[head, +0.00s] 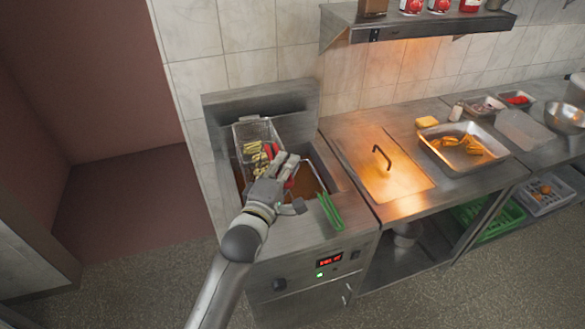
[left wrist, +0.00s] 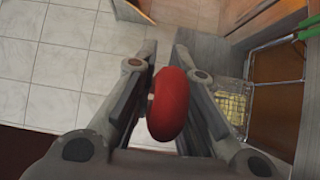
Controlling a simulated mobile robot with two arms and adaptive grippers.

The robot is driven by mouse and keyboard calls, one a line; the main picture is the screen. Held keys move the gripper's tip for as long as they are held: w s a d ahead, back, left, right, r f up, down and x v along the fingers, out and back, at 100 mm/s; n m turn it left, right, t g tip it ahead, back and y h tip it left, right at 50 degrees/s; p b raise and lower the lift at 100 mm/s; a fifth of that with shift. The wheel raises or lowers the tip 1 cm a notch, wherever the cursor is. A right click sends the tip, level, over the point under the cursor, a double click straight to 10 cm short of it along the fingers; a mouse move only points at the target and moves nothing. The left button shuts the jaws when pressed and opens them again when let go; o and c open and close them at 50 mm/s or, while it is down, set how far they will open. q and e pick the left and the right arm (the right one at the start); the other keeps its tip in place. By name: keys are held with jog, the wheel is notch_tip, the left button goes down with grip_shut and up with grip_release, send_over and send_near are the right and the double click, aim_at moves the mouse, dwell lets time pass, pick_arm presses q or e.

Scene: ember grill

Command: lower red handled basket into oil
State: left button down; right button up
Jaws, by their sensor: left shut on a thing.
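My left gripper (head: 283,166) is over the fryer, its fingers closed around the red handle (left wrist: 170,104) in the left wrist view. In the head view the gripper hides most of that handle. The wire basket (head: 256,130) lies behind the gripper at the left of the fryer, with yellowish pieces of food inside. It also shows partly in the left wrist view (left wrist: 236,84). Brown oil (head: 306,181) shows in the fryer well to the right. How far the basket sits in the oil cannot be told. My right gripper is not in view.
A green handle (head: 331,212) of a second basket sticks out over the fryer's front right. A lidded steel counter (head: 405,178) stands to the right, with a food tray (head: 462,165) on it. A shelf (head: 430,22) hangs above.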

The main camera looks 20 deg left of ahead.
pick_arm(q)
notch_tip(320, 180, down, 21)
jog(key=b, duration=1.7)
jog(key=shift+w+a+b, duration=0.15)
jog(key=shift+b, duration=0.25)
jog(key=shift+f+b, duration=0.6)
jog(key=shift+f, duration=0.35)
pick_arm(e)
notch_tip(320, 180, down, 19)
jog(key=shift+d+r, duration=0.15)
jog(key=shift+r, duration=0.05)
pick_arm(q)
jog(key=shift+f+b, duration=0.35)
jog(key=shift+f, duration=0.35)
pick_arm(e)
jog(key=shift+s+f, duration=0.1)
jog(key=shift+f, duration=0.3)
pick_arm(q)
jog(key=c, duration=1.4)
grip_release()
jog(key=shift+f, duration=0.25)
jog(key=s, duration=0.8)
jog(key=s+a, duration=0.1)
jog(key=s, duration=0.3)
